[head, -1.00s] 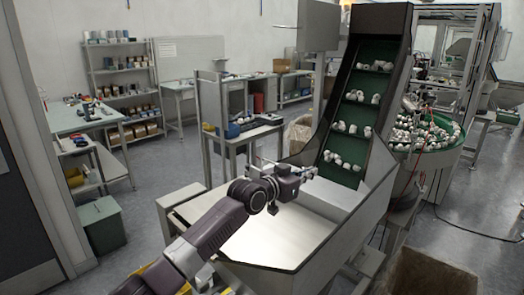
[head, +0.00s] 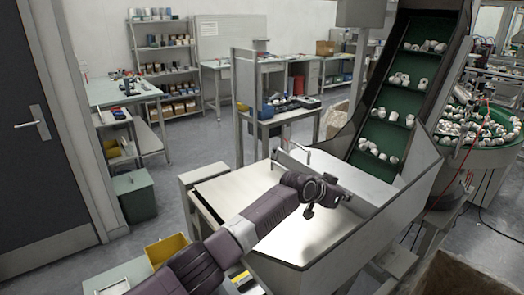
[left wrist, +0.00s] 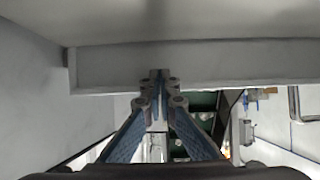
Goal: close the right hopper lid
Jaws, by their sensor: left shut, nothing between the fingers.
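The hopper (head: 372,240) stands at the foot of the green conveyor. A flat, bright metal panel (head: 235,188) covers its left part. On its right part a pale grey panel (head: 372,184), apparently the right lid, appears tilted up toward the conveyor; its exact angle is unclear. My left gripper (head: 343,198) is in front of this panel, over the hopper; its fingertips are hard to make out there. In the left wrist view the fingers (left wrist: 157,78) are shut and empty, close to the flanged edge of a pale panel (left wrist: 225,68). Contact cannot be told. My right gripper is not in view.
The inclined conveyor (head: 385,133) with white caps rises behind the hopper. A round green feeder (head: 487,157) is at the right, a cardboard box (head: 455,275) at the lower right. Open floor lies left.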

